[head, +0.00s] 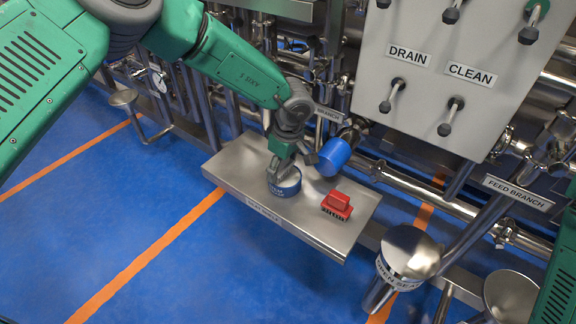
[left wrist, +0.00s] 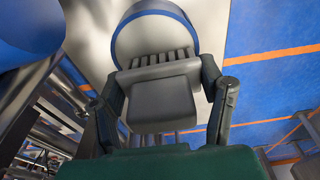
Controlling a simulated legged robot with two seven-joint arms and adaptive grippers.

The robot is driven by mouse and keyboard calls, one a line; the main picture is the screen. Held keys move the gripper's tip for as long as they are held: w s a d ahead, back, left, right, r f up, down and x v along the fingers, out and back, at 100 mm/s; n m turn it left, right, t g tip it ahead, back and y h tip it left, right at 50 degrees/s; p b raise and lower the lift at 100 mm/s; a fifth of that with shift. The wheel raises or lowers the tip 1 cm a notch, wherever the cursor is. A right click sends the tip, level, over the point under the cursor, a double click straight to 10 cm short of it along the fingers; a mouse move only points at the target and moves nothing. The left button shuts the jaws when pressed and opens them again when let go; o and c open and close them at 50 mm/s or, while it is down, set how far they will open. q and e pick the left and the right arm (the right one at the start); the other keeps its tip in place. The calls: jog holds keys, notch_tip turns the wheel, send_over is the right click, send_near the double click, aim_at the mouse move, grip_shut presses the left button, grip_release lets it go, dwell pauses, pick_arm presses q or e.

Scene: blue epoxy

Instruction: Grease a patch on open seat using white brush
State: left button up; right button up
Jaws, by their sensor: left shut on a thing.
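My left gripper (head: 290,162) is shut on the white brush (left wrist: 165,97), which looks pale grey in the left wrist view. The brush's bristles point into or just over a round blue tin (head: 285,190) with pale contents; I cannot tell if they touch. The tin stands on a steel shelf (head: 232,172), and its blue rim shows in the left wrist view (left wrist: 190,25). The open seat (head: 409,252), a round steel disc with an "OPEN SEAT" label, stands to the right of the shelf. My right gripper is not in view.
A red brush (head: 338,205) lies on the shelf right of the tin. A blue cylinder (head: 333,157) juts out close to my left gripper. A panel (head: 450,60) with "DRAIN" and "CLEAN" levers and steel pipes are behind. Another round steel disc (head: 511,296) is at the lower right.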

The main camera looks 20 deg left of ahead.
aim_at(287, 167)
pick_arm(q)
jog(key=shift+a+f, duration=0.15)
jog(key=shift+d, duration=1.25)
jog(key=shift+a+f, duration=0.1)
jog(key=shift+a, duration=0.35)
jog(key=shift+a+f, duration=0.1)
jog(key=shift+a, duration=0.5)
jog(key=shift+s+d, duration=0.1)
jog(key=shift+d, duration=0.3)
jog(key=shift+d+r, duration=0.25)
jog(key=shift+d+r+p, duration=0.1)
jog(key=shift+r+p, duration=0.25)
jog(key=shift+p, duration=0.15)
jog(key=shift+r+p, duration=0.7)
jog(key=shift+r, duration=0.05)
jog(key=shift+a+r+p, duration=0.3)
jog(key=shift+r+p, duration=0.2)
jog(key=shift+a+r+p, duration=0.25)
jog(key=shift+r+p, duration=0.2)
jog(key=shift+p, duration=0.05)
jog(key=shift+d+r+p, duration=0.15)
jog(key=shift+r+p, duration=0.55)
jog(key=shift+d+r+p, duration=0.3)
jog(key=shift+r+p, duration=0.35)
jog(key=shift+r, duration=0.05)
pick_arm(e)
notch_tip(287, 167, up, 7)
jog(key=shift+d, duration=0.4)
